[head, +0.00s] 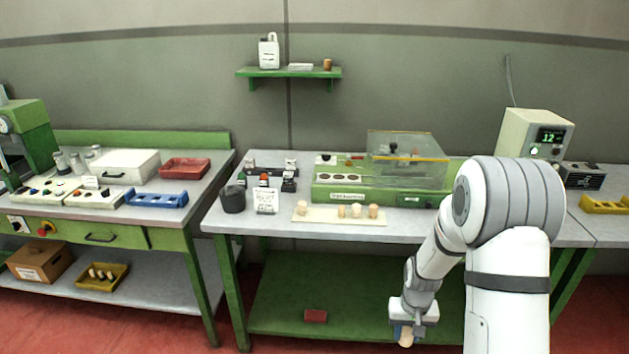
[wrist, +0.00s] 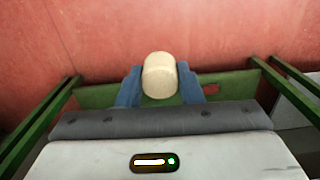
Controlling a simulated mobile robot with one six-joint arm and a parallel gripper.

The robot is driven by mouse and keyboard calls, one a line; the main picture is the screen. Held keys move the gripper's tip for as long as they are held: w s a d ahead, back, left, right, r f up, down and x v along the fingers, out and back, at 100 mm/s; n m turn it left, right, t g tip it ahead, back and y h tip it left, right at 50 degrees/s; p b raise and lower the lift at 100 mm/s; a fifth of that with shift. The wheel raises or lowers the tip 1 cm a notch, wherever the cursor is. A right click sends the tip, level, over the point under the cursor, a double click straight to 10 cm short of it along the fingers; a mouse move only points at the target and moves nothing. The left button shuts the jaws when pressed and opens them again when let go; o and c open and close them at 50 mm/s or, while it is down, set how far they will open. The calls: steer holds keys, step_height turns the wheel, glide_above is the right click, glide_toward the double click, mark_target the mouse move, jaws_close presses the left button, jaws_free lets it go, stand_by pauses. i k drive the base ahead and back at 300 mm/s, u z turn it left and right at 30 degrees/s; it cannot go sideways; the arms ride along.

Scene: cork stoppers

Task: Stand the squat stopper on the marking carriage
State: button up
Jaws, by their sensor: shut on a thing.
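My gripper (head: 404,328) hangs low in front of the middle bench, below the level of its top. Its blue fingers are shut on a pale cork stopper (head: 406,338). In the wrist view the stopper (wrist: 159,76) sits between the two fingers (wrist: 159,88), short and thick, its rounded end toward the top of the picture. A green machine (head: 330,193) with a white label and a raised clear cover (head: 408,145) stands on the middle bench. A pale plate with dark round spots (head: 340,177) is on its top. I cannot tell for sure which part is the marking carriage.
A cream board (head: 325,215) with several stoppers (head: 373,210) lies at the bench's front edge. A dark cup (head: 233,199) and small sign (head: 265,202) stand left of it. A red block (head: 315,316) lies on the lower shelf. Clear bench top lies right of the board.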

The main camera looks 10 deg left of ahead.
mark_target(339, 177)
steer(key=u, duration=0.6)
steer(key=i, duration=0.8)
steer(key=u, duration=0.1)
